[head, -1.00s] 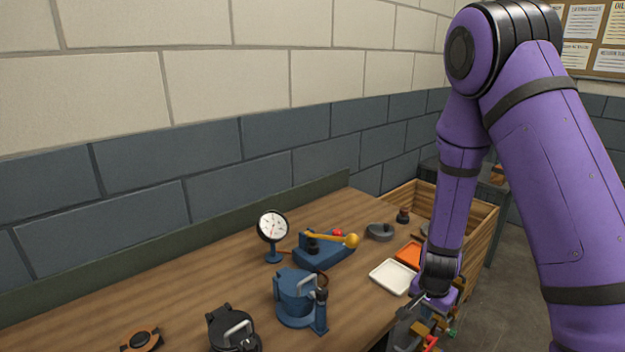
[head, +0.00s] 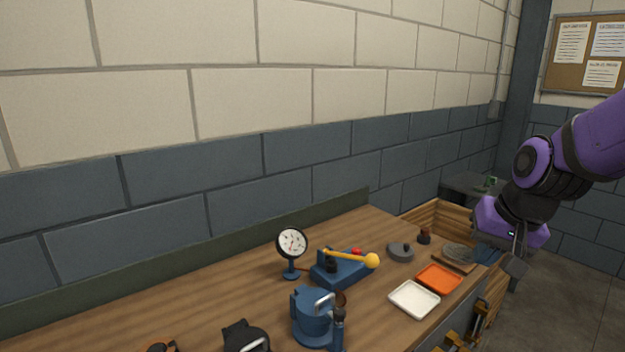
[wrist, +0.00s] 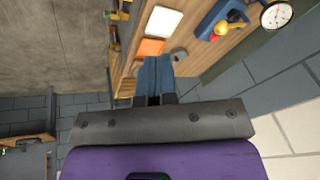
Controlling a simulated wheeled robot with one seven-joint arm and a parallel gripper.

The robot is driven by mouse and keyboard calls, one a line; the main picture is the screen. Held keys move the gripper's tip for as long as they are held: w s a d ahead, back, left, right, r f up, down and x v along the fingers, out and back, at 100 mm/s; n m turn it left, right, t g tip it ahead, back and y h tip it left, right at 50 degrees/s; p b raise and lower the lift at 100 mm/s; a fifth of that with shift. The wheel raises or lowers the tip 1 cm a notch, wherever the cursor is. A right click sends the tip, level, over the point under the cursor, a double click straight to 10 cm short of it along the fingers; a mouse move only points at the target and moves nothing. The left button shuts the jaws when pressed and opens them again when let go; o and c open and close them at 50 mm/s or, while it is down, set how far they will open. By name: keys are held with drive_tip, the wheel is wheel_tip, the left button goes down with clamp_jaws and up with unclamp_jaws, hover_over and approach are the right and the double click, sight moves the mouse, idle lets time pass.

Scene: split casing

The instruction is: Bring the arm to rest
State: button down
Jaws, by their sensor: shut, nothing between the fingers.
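My purple arm reaches in from the right edge of the head view. My gripper (head: 514,262) hangs at the right, past the right end of the workbench (head: 215,309), near the wooden crate. It looks clear of the bench objects. In the wrist view the gripper (wrist: 155,99) shows at the lower middle, its fingers together with nothing held. The bench, with its trays, appears beyond the fingers there.
The bench holds a dial gauge (head: 291,244), a blue press with a yellow knob (head: 342,267), a blue casing (head: 312,318), a white tray (head: 414,299) and an orange tray (head: 438,279). A wooden crate (head: 421,217) stands behind the bench's right end. Open floor (head: 575,285) lies at right.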

drive_tip(key=s+r+n, duration=0.1)
drive_tip(key=s+r, duration=0.4)
drive_tip(key=s, duration=0.2)
drive_tip(key=s+d+r+n+t+h, duration=0.1)
drive_tip(key=s+r+n, duration=0.1)
drive_tip(key=s+r, duration=0.2)
drive_tip(key=s, duration=0.3)
drive_tip(key=shift+s+d+r+n, duration=0.3)
drive_tip(key=shift+s+r, duration=0.1)
idle(1.7)
